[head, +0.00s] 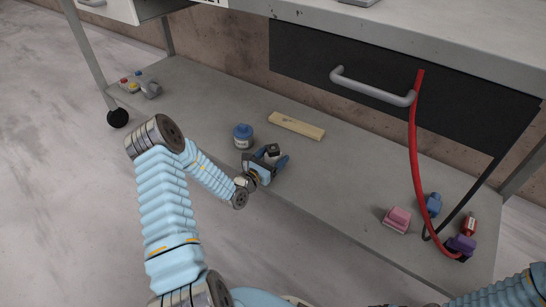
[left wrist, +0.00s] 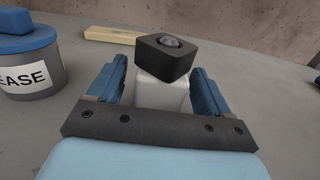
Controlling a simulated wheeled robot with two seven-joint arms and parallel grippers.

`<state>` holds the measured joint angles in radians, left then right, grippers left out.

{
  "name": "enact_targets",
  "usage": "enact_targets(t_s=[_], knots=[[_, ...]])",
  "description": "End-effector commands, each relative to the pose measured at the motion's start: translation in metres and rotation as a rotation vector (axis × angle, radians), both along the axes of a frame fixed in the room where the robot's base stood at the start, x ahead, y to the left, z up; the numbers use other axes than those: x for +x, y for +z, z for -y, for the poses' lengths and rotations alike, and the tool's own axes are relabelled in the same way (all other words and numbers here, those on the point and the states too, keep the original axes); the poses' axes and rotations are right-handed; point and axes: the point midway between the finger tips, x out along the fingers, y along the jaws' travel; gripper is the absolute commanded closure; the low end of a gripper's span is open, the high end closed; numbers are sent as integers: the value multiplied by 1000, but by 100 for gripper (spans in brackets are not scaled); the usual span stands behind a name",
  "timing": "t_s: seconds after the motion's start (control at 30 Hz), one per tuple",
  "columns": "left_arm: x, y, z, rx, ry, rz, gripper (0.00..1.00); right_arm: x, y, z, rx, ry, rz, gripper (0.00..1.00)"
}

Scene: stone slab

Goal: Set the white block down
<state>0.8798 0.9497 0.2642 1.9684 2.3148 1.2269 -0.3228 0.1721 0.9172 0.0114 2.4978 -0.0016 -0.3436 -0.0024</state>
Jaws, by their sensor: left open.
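The white block (left wrist: 162,95) stands between the two blue fingers of my left gripper (left wrist: 159,70) in the left wrist view. A black cap with a round silver knob is on top of it. The fingers are open, one on each side, with narrow gaps seen beside the block. In the head view my left gripper (head: 268,163) is low over the grey lower shelf (head: 330,195), and the block's dark cap (head: 272,150) shows between the fingers. The block's base is hidden by the gripper. My right gripper is out of view; only part of my right arm shows at lower right.
A blue-lidded grease jar (head: 243,137) stands close left of my left gripper. A wooden bar (head: 296,125) lies behind it. Pink (head: 397,219) and blue (head: 432,204) objects and a hanging red cable (head: 415,160) are at right. A drawer (head: 350,80) overhangs the shelf.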

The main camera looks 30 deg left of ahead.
Motion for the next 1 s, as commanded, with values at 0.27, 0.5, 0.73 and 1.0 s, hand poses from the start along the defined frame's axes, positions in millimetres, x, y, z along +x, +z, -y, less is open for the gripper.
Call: enact_targets(t_s=[0.27, 0.5, 0.73, 1.0], knots=[[-20, 4, -2, -1, 0, -2, 21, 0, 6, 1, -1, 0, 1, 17], [-76, 4, -6, -3, 2, -3, 21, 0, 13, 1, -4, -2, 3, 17], [-112, 3, -9, 0, 1, -1, 21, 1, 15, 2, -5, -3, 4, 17], [-120, 2, -9, 0, 0, 0, 21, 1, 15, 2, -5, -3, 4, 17]])
